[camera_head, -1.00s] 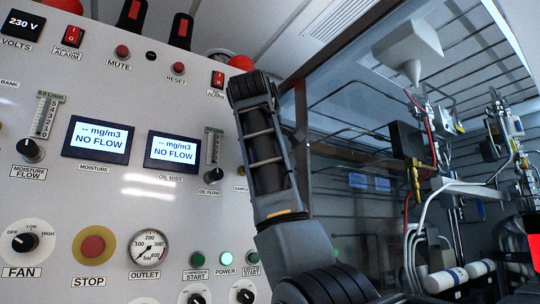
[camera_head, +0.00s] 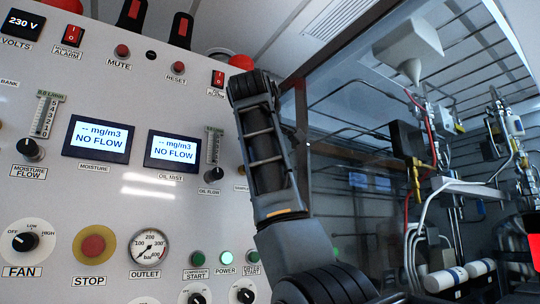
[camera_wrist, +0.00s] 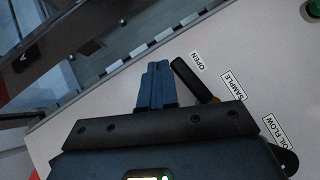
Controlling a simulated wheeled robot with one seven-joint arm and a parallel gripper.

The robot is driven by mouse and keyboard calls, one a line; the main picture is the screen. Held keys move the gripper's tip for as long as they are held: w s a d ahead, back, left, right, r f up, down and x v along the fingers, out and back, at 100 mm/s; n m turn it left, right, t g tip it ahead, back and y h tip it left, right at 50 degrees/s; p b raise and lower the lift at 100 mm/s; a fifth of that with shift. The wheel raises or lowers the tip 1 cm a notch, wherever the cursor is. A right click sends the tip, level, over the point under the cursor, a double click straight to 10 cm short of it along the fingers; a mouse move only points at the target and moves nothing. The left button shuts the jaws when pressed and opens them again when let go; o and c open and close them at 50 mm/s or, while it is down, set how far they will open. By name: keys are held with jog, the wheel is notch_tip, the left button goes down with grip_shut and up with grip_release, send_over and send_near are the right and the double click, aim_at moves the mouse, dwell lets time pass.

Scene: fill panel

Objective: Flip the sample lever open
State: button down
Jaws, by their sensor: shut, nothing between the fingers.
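The sample lever (camera_wrist: 190,78) shows in the wrist view as a black handle with a yellow-orange part (camera_wrist: 214,99) at its base. The handle slants up and left, its free end beside the OPEN label (camera_wrist: 197,60). The SAMPLE label (camera_wrist: 231,84) is to the right of its base. My gripper (camera_wrist: 158,66) is shut and empty, its blue fingers just left of the handle. I cannot tell whether they touch it. The gripper body covers part of the lever's base. In the head view, my arm hides most of the lever and its label.
The white panel (camera_head: 60,200) carries knobs, displays, a gauge and buttons. The oil flow knob (camera_wrist: 288,162) is close to my gripper's right side. A glass-fronted cabinet with pipes and cables (camera_head: 420,180) stands right of the panel. A red stop button (camera_head: 93,246) sits low left.

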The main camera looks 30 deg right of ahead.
jog(key=shift+r, duration=0.1)
jog(key=s+a+r, duration=0.1)
jog(key=s+r, duration=0.6)
jog(key=r, duration=0.3)
jog(key=shift+a+r, duration=0.25)
jog(key=shift+r, duration=0.15)
dwell(0.3)
